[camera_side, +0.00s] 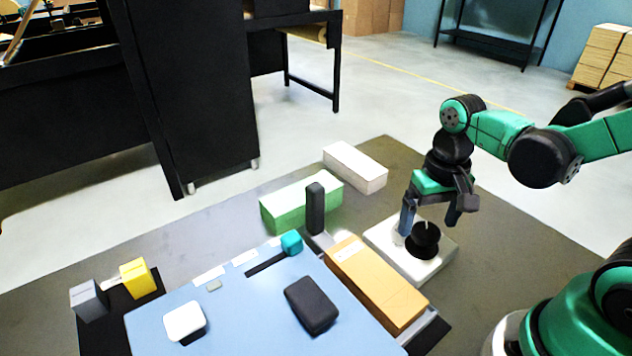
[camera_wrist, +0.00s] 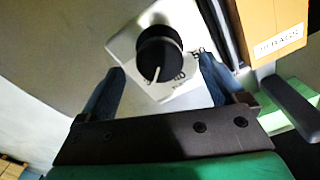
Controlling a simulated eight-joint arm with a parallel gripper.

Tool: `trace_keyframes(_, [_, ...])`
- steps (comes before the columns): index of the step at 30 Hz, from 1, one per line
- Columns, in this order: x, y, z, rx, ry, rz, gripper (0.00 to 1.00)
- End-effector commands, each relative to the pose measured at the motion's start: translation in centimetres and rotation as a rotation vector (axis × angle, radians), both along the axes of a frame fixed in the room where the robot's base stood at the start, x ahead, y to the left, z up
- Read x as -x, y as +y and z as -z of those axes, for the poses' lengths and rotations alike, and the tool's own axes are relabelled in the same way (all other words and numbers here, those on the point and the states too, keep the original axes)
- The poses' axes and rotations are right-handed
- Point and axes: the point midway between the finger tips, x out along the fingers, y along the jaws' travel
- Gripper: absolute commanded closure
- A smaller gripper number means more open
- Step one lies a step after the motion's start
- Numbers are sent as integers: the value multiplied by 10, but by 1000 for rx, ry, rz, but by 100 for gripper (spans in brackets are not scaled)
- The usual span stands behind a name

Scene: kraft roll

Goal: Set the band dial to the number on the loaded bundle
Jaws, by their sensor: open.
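The band dial is a black round knob (camera_side: 424,240) with a pale pointer line, on a white base plate (camera_side: 440,271). In the wrist view the knob (camera_wrist: 158,50) has its pointer towards the bottom of the picture; dark lettering beside it is partly hidden. My gripper (camera_side: 431,218) is open above the dial, pointing down. In the wrist view my gripper (camera_wrist: 163,68) has one finger on each side of the knob, with gaps. A tan bundle (camera_side: 375,283) lies in a grey holder beside the dial. Its label (camera_wrist: 281,39) reads "BAGS" after a number I cannot read surely.
A blue panel (camera_side: 240,318) carries a teal knob (camera_side: 291,243), a black block (camera_side: 311,305) and a white block (camera_side: 184,321). A dark post (camera_side: 315,208) stands near the bundle's far end. Green (camera_side: 301,203) and white (camera_side: 355,167) blocks lie behind. Yellow (camera_side: 137,278) and grey (camera_side: 89,300) blocks stand left.

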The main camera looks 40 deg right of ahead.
Motion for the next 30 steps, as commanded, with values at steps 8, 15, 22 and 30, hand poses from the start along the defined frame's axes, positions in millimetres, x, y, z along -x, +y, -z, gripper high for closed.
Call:
trace_keyframes(8, [0,0,-29,0,0,0,10])
trace_keyframes(15, [1,0,-40,0,0,1,10])
trace_keyframes(22, [1,0,-40,0,0,1,10])
trace_keyframes(30, [-12,11,-48,35,-220,-147,10])
